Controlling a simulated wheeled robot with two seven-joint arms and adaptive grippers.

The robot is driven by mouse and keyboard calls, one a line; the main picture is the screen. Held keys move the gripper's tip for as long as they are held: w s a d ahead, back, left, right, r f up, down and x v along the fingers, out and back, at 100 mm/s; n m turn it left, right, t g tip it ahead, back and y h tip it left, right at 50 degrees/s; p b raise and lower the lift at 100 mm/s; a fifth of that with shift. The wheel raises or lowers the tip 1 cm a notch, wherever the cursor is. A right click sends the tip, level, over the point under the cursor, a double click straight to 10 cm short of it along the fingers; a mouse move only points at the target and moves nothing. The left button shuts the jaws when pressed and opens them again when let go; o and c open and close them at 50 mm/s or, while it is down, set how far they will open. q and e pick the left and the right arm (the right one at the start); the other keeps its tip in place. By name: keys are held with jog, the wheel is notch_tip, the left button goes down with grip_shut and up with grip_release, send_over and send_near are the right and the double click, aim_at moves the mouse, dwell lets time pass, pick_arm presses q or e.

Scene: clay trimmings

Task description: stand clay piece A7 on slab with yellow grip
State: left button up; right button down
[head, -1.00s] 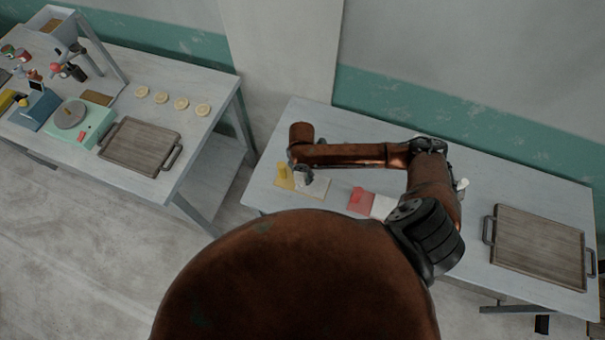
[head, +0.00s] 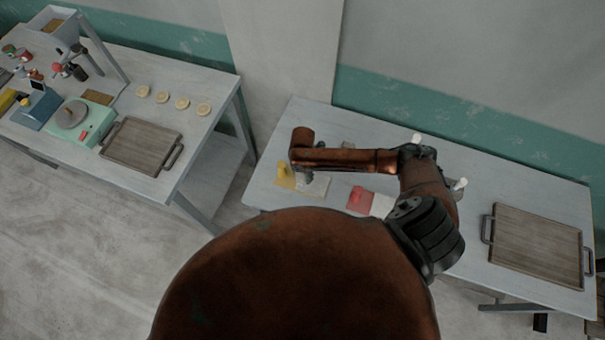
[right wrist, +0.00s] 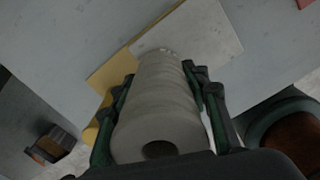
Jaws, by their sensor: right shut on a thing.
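My right gripper (right wrist: 160,78) is shut on a pale grey, ridged clay piece (right wrist: 162,110) with a hole in its near end. No A7 marking is readable on it. The piece's far end lies over the slab with the yellow grip (right wrist: 200,32) in the right wrist view; I cannot tell whether they touch. In the head view, the same slab (head: 316,187) lies near the table's left end, its yellow grip (head: 283,171) on the left. My right gripper (head: 303,177) is above it, and the arm hides the clay piece. My left gripper is not in view.
A slab with a red grip (head: 357,196) lies to the right. White items (head: 416,138) and (head: 460,184) stand by my arm, and a wooden tray (head: 537,245) is at the right. A second table (head: 215,85) with tools and a tray stands left, across a gap.

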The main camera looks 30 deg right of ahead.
aim_at(302, 173)
jog(key=c, duration=1.1)
grip_release()
notch_tip(302, 173, up, 12)
jog(key=shift+r+b, duration=0.15)
jog(key=shift+b, duration=0.5)
